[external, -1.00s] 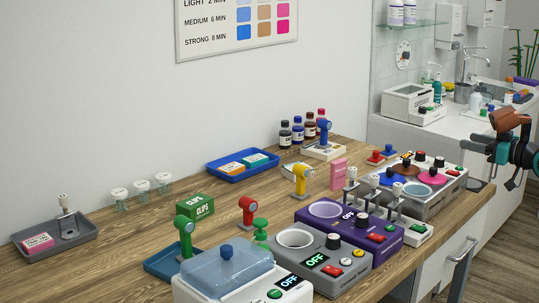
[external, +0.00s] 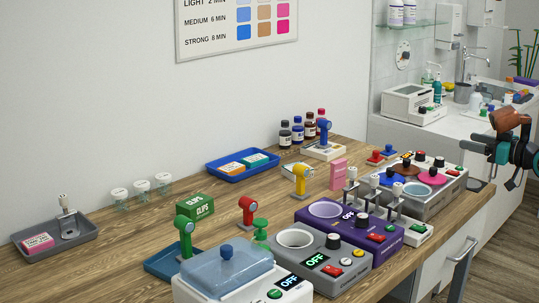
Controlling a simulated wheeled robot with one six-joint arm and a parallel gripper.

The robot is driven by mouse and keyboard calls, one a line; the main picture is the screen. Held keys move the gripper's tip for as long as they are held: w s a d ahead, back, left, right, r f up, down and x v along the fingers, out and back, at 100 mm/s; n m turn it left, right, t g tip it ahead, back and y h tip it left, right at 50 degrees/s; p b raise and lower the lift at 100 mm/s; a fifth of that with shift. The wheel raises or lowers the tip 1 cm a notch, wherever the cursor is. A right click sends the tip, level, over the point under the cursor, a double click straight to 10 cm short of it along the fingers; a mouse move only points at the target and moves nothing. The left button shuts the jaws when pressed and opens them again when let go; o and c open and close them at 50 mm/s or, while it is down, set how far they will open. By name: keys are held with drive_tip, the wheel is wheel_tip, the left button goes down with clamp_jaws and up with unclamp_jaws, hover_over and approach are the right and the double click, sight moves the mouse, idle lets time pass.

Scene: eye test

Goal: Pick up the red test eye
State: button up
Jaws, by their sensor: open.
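The red test eye (external: 247,210) stands upright on the wooden bench, behind the grey unit with the round well and to the right of the green clips box. Similar eyes stand near it: a green one (external: 185,238) at its left, a yellow one (external: 300,178) and a blue one (external: 323,131) farther back. My gripper (external: 514,181) is at the far right edge, beyond the bench end and well apart from the red eye. It is open, and I see nothing between its fingers, which are small here.
A lidded unit (external: 222,268), the grey unit (external: 318,267) and a purple unit (external: 352,232) line the front of the bench (external: 120,247). A green knobbed piece (external: 260,229) stands close to the red eye.

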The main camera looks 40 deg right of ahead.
drive_tip(key=w+a+r+m+g+y, duration=0.1)
drive_tip(key=w+a+r+m+g, duration=0.15)
drive_tip(key=w, duration=0.35)
drive_tip(key=w+a+r+m+g+y, duration=0.1)
drive_tip(key=w+a+m+g, duration=0.15)
drive_tip(key=w, duration=0.35)
drive_tip(key=m+g+y, duration=0.3)
drive_tip(key=m+g, duration=0.9)
drive_tip(key=m, duration=0.2)
hover_over(246, 225)
drive_tip(key=d, duration=0.2)
wheel_tip(246, 225, down, 19)
drive_tip(key=shift+d+r, duration=0.1)
drive_tip(key=shift+x, duration=2.6)
drive_tip(key=shift+d, duration=0.2)
drive_tip(key=c, duration=1.1)
